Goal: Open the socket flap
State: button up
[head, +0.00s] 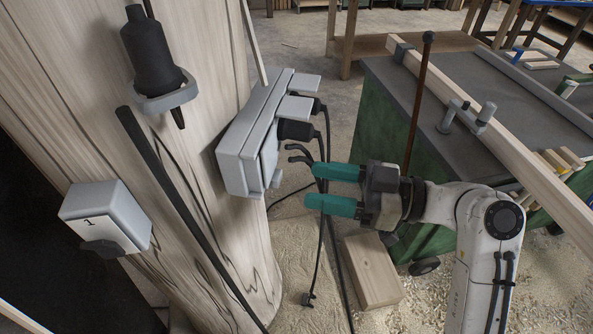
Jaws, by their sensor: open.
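A grey socket box (242,140) is fixed to the wooden post. Two of its flaps stand out, at the upper (303,82) and middle (296,107) places, with black plugs (297,130) under them. The nearest flap (268,158) lies down against the box front, with a small tab at its lower edge. My gripper (313,187) has two teal fingers, spread apart with nothing between them. They point left toward this flap, to its right, with a visible gap. Thin dark hooked pieces (298,153) show by the upper finger; I cannot tell what they belong to.
Black cables (323,240) hang just behind the fingers. A grey switch box marked 1 (105,217) and a black tool in a holder (152,55) are on the post (205,50). A green workbench (385,125) stands right. A wooden block (371,272) lies on the floor below.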

aim_at(272, 161)
jog(key=shift+w+a+p, duration=0.15)
jog(key=shift+a+p, duration=0.15)
jog(key=shift+a, duration=0.95)
jog(key=shift+w+a+p, duration=0.15)
jog(key=shift+a+p, duration=0.1)
jog(key=shift+a, duration=0.95)
jog(key=shift+c, duration=0.4)
grip_shut()
